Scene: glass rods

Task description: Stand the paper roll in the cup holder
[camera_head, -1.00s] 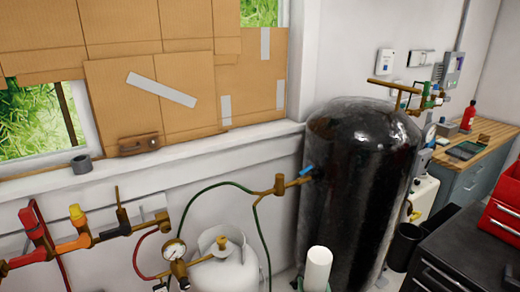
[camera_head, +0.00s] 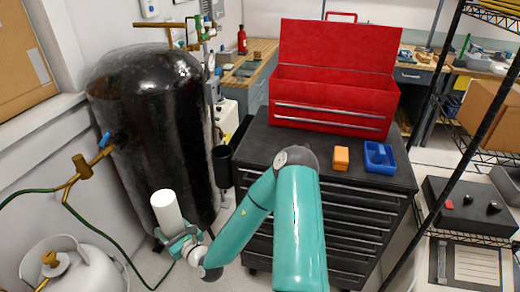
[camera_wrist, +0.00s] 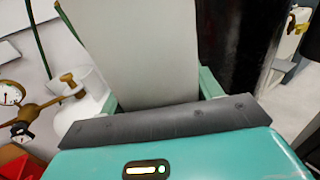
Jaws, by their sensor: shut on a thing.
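The white paper roll (camera_head: 166,211) stands up from my gripper (camera_head: 180,238) at the lower left of the head view, tilted slightly left. My gripper is shut on its lower part, and the roll is held in front of the black tank. In the wrist view the roll (camera_wrist: 140,50) fills the upper middle between the green fingers; its lower end is hidden. A black open-topped cup (camera_head: 222,160), apparently the cup holder, is at the left side of the black tool cabinet. It is up and to the right of my gripper, apart from the roll.
The large black tank (camera_head: 150,120) stands behind the roll. A white gas cylinder (camera_head: 75,268) with a green hose is at the lower left. The black cabinet (camera_head: 350,205) carries a red toolbox (camera_head: 335,85), an orange block (camera_head: 341,158) and a blue tray (camera_head: 379,157).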

